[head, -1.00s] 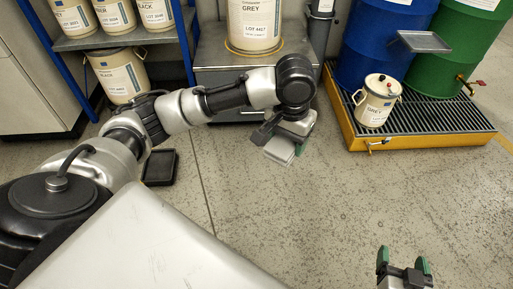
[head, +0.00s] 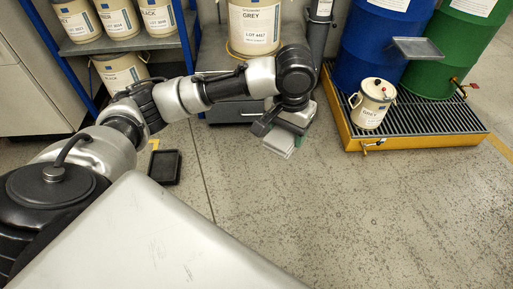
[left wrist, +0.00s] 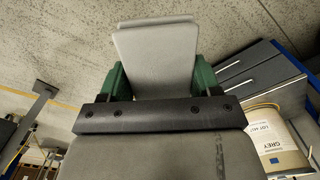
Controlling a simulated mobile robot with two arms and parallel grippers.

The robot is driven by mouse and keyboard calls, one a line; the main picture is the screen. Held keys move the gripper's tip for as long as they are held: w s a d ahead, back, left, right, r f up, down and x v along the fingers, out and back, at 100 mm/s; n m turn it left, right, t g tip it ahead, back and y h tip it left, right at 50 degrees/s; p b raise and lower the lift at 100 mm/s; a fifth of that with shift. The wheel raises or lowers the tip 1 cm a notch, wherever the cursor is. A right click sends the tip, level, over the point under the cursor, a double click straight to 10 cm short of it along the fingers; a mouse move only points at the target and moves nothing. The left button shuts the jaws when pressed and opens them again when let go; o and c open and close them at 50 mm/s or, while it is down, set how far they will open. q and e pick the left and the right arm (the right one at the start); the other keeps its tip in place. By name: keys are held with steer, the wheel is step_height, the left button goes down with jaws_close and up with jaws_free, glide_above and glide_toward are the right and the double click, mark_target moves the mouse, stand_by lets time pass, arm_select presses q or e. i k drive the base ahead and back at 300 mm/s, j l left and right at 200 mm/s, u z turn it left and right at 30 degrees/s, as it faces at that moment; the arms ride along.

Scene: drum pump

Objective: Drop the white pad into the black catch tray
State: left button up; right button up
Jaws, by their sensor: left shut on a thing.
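My left gripper (head: 285,133) is shut on the white pad (head: 279,146) and holds it in the air near the middle of the head view. In the left wrist view the pad (left wrist: 157,58) looks light grey and flat, with a second edge showing behind it. It sits between the green fingers of the left gripper (left wrist: 160,78). The black catch tray (head: 164,168) lies on the floor, left of the gripper and lower in the head view. It looks empty and is clear of the pad. My right gripper is not in view.
A blue-framed shelf (head: 118,44) with paint pails is at left. A yellow spill pallet (head: 410,137) with drums and a small pail (head: 372,104) is at right. The floor between is clear.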

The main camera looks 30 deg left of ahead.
mark_target(161, 168)
steer(key=u, duration=2.1)
steer(key=i+z, duration=0.2)
steer(key=i, duration=1.6)
steer(key=l, duration=0.1)
